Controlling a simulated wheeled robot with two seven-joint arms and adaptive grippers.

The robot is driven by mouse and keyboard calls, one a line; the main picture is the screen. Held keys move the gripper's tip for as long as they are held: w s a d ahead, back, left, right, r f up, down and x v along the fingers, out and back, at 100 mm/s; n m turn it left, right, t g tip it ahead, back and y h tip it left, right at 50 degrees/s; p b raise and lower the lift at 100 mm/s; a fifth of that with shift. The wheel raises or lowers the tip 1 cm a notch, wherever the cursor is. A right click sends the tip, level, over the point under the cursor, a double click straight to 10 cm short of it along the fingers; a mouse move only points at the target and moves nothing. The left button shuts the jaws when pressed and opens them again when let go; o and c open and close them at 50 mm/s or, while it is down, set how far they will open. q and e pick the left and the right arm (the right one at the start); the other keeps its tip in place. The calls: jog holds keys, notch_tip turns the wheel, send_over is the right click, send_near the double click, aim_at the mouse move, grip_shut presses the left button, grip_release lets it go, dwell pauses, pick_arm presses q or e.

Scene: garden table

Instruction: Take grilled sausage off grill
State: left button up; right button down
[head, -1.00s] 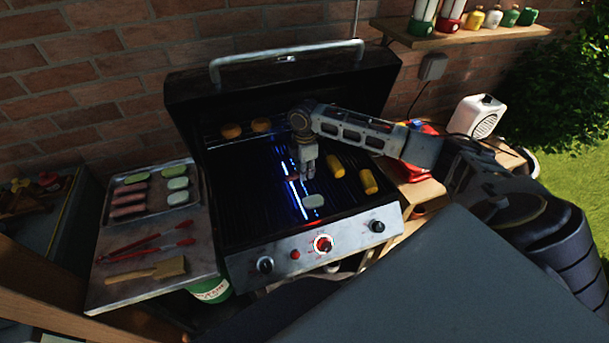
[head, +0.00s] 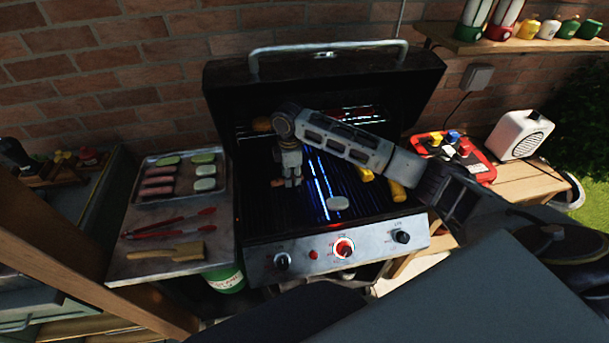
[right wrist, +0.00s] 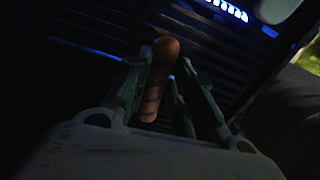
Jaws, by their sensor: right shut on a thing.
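The grill (head: 350,205) stands open in the head view with its lid up. My right gripper (head: 291,184) is over the left part of the grate, left of the glowing blue strips. It is shut on a browned sausage with dark grill marks (right wrist: 160,75), which sticks out between the fingers in the right wrist view. Only a small end of the sausage (head: 277,183) shows in the head view. I cannot tell its exact height above the grate. My left gripper is not in view.
A metal tray (head: 222,193) with raw sausages and pale slices lies on the left side shelf, with red tongs (head: 170,226) and a brush (head: 168,252) in front. A white slice (head: 338,203) and corn (head: 397,191) are on the grate. A red caddy (head: 470,160) stands right.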

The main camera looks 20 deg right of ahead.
aim_at(278, 179)
jog(key=shift+w+a, duration=0.25)
jog(key=shift+a, duration=0.8)
jog(key=shift+w+a, duration=0.25)
jog(key=shift+a, duration=0.8)
